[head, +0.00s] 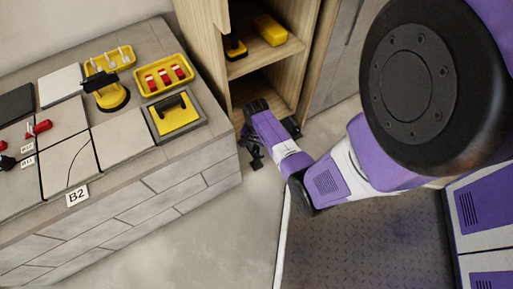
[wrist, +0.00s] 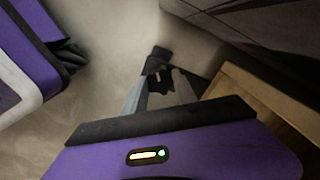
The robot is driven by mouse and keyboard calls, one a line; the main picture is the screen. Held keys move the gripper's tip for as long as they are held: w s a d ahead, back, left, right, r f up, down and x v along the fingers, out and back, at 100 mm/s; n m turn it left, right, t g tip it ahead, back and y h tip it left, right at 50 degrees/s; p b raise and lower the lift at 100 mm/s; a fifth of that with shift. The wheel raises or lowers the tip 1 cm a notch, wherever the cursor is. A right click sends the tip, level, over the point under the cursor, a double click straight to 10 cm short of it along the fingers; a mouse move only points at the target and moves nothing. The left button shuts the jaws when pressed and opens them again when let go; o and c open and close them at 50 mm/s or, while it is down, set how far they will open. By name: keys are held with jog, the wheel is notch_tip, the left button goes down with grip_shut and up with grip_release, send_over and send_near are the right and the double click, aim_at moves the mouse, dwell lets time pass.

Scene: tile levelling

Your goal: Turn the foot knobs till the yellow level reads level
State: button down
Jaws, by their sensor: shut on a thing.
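My gripper (head: 255,157) is low by the floor at the front of the wooden cabinet, mostly hidden in the head view. In the wrist view my gripper (wrist: 161,80) has its grey fingers shut on a small dark piece (wrist: 158,66). It looks like a foot knob, but it is too dark and blurred to be sure. I cannot pick out a level or a bubble reading in either view. Other foot knobs cannot be told apart.
The wooden cabinet (head: 220,20) holds a yellow box (head: 271,29) and a yellow-black tool (head: 235,47). Bare floor (head: 205,250) lies in front.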

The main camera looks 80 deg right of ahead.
aim_at(257, 149)
jog(key=shift+r+m+p, duration=0.2)
jog(key=shift+m+p, duration=0.3)
jog(key=shift+p, duration=0.4)
jog(key=shift+f+m, duration=0.2)
jog(key=shift+m, duration=0.2)
jog(key=c, duration=1)
grip_release()
notch_tip(257, 149, up, 8)
jog(key=p, duration=0.5)
jog(key=shift+f, duration=0.1)
